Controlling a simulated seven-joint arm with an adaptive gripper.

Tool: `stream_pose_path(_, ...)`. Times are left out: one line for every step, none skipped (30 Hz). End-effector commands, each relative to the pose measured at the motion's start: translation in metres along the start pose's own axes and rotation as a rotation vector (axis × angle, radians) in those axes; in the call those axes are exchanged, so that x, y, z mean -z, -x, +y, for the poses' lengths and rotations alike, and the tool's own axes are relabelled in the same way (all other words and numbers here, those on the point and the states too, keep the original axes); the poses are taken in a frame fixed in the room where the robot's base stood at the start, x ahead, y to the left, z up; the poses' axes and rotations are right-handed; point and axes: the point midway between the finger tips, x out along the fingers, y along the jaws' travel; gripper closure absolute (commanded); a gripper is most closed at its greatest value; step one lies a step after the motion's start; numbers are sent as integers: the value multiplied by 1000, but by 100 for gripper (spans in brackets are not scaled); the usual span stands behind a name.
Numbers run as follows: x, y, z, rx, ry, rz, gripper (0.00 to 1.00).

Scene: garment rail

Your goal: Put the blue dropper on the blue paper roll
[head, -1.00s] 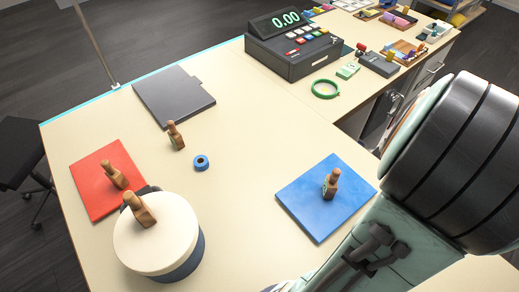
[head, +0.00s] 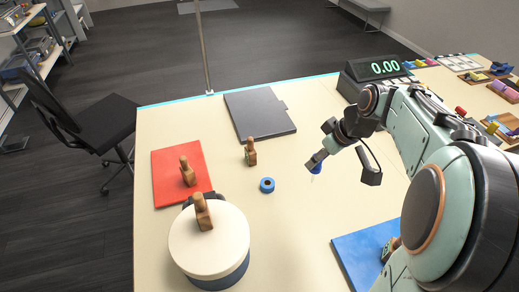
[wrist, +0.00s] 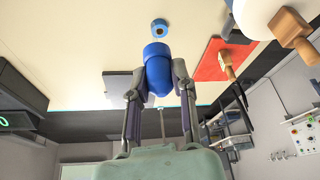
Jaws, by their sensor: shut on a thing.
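My gripper (head: 316,160) is shut on the blue dropper (head: 316,168) and holds it in the air above the table. In the wrist view the blue dropper (wrist: 158,70) sits between the two fingers, its rounded blue body filling the gap. The blue paper roll (head: 267,185) is a small ring with a dark centre, lying on the table to the left of my gripper in the head view. In the wrist view the roll (wrist: 159,28) shows just beyond the dropper, apart from it.
A wooden stamp (head: 250,152) stands near the roll. A red mat (head: 168,175) with another stamp, a round white-lidded box (head: 222,248), a dark grey board (head: 258,116) and a blue mat (head: 355,252) lie around. Table between gripper and roll is clear.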

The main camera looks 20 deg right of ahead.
Motion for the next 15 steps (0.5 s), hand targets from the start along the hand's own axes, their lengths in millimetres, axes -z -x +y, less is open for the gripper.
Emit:
stream_pose_path(11, -5, -14, 26, 62, 0, 92)
stream_pose_path(16, -7, -21, 40, 94, 1, 92)
stream_pose_path(22, -9, -29, 55, 132, 1, 92)
stream_pose_path(25, -11, -34, 65, 157, 2, 92)
stream_pose_path(29, -12, -40, 75, 181, 2, 92)
stream_pose_path(33, -14, -47, 87, 210, 3, 92)
stream_pose_path(35, -15, -51, 96, 230, 4, 92)
stream_pose_path(38, -16, -56, 103, 250, 4, 92)
stream_pose_path(41, -17, -61, 113, 274, 5, 92)
stream_pose_path(43, -18, -65, 120, 290, 5, 92)
stream_pose_path(39, -24, -64, 121, 280, 3, 92)
stream_pose_path(36, -31, -63, 120, 278, 3, 92)
stream_pose_path(34, -34, -63, 119, 277, 3, 92)
stream_pose_path(32, -38, -63, 118, 277, 4, 92)
stream_pose_path(30, -42, -63, 118, 277, 3, 92)
